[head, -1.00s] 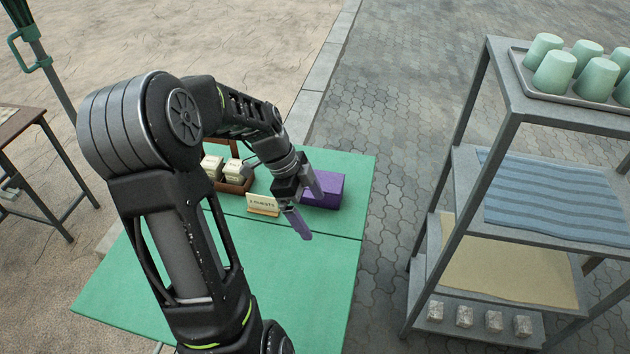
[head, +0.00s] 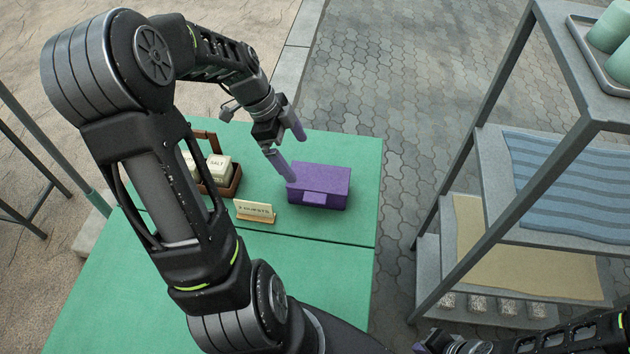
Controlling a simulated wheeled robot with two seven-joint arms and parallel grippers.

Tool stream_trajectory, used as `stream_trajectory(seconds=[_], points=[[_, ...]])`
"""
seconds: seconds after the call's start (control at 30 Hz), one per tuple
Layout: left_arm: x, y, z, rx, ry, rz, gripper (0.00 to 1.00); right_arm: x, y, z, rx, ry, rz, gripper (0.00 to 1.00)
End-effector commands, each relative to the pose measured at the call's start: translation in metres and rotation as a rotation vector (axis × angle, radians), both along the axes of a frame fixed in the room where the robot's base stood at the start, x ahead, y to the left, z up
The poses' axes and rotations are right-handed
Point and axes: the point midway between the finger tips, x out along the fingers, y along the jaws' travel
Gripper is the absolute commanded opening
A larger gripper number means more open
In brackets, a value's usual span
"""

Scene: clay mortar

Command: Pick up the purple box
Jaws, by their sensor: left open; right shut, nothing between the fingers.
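The purple box (head: 328,180) sits on the green table (head: 310,268), near its right side, with its lid shut and a small latch on its front. My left gripper (head: 292,152) is open, its two purple-grey fingers spread, above and just left of the box. One fingertip overlaps the box's left end in the picture; I cannot tell whether it touches. The box is not between the fingers. Part of my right arm shows at the lower right corner; its fingers are not clearly in view.
A small sign (head: 255,211) stands left of the box. A brown wooden caddy (head: 236,178) with salt and another container is behind it. A grey shelf rack (head: 456,257) with striped cloth (head: 560,190) and green cups (head: 610,28) stands to the right, across a paved gap.

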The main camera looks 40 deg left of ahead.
Motion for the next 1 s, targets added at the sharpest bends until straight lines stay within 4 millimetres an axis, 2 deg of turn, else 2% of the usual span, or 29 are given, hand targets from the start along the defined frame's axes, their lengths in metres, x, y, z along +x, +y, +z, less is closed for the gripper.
stream_trajectory(seconds=[0.03, 0.1, 0.43, 0.87, 1.0], points=[[0.000, 0.000, -0.014, 0.000, 0.000, 0.000, 1.00, 0.000, 0.000, -0.014, 0.000, 0.000, -0.001, 0.00], [0.000, 0.000, -0.023, 0.000, 0.000, 0.000, 1.00, 0.000, -0.001, -0.024, 0.000, -0.001, -0.001, 0.00], [0.000, 0.000, -0.061, 0.000, 0.000, 0.000, 1.00, 0.001, -0.001, -0.061, 0.000, -0.003, 0.000, 0.00], [0.000, 0.000, -0.062, 0.000, 0.000, 0.000, 1.00, 0.001, 0.000, -0.062, -0.001, -0.004, -0.001, 0.00], [0.002, -0.004, -0.072, -0.002, 0.002, -0.001, 1.00, 0.001, 0.000, -0.062, -0.001, -0.004, -0.001, 0.00]])
